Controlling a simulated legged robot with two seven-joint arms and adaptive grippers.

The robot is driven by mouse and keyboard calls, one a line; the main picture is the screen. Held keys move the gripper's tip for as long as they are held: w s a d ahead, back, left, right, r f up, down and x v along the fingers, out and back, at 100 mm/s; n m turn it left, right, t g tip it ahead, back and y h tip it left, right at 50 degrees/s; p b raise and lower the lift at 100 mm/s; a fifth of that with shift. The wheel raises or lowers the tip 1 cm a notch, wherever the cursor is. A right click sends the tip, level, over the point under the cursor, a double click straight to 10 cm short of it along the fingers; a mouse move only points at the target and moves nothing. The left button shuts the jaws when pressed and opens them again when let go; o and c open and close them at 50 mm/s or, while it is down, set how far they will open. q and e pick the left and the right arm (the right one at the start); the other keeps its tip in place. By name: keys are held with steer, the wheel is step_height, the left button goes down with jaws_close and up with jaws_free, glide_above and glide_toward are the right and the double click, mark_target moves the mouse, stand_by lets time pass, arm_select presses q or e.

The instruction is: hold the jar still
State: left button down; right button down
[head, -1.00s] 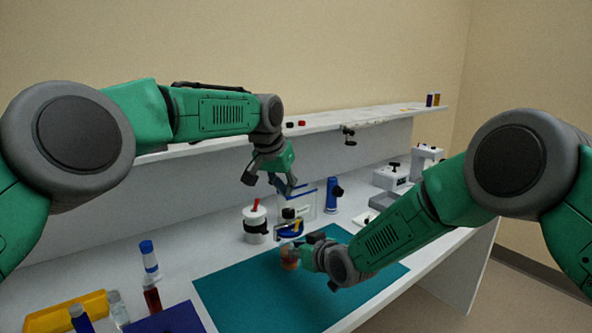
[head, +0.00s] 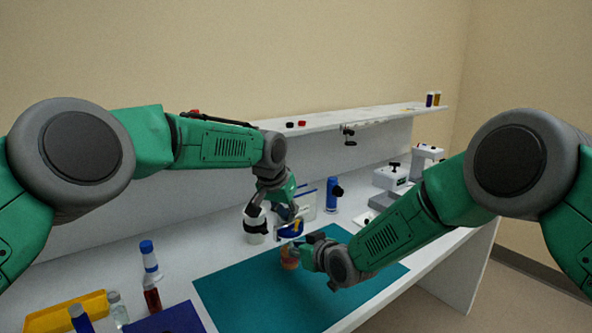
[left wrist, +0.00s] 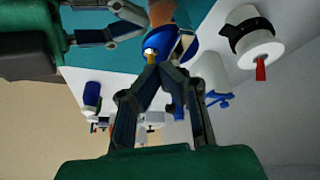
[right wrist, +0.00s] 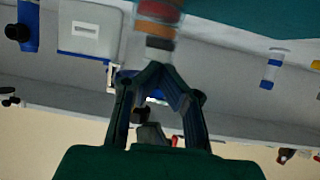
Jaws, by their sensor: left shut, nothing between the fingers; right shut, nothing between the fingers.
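The jar (head: 290,260) is small and orange-brown, standing on the teal mat (head: 250,300). It also shows, banded and blurred, at the top of the right wrist view (right wrist: 158,14) and at the top edge of the left wrist view (left wrist: 161,10). My right gripper (head: 297,252) is shut and empty, its tips close beside the jar; I cannot tell whether they touch it. My left gripper (head: 284,216) is shut and empty, above and behind the jar, near a blue-and-yellow item (head: 290,230). In the left wrist view its fingertips (left wrist: 156,70) meet just below that item.
A white pot with a black band (head: 255,234) stands left of my left gripper. A blue bottle (head: 333,196) stands behind, to the right. Bottles (head: 150,270) and a yellow bin (head: 70,312) are at front left. The mat's front is clear.

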arm_select(q)
steer(key=shift+w, duration=0.6)
stand_by(0.7)
steer(key=shift+a, duration=0.2)
stand_by(0.4)
steer(key=shift+a, duration=0.15)
steer(key=shift+w+a, duration=0.15)
steer(key=shift+w+a, duration=0.1)
steer(key=shift+w, duration=0.05)
stand_by(0.4)
steer(key=shift+a, duration=0.1)
steer(key=shift+s+a+r, duration=0.1)
steer(key=shift+s+a, duration=0.1)
steer(key=shift+s, duration=0.15)
steer(key=r, duration=0.5)
steer(key=shift+w+r, duration=0.3)
steer(key=shift+r, duration=0.05)
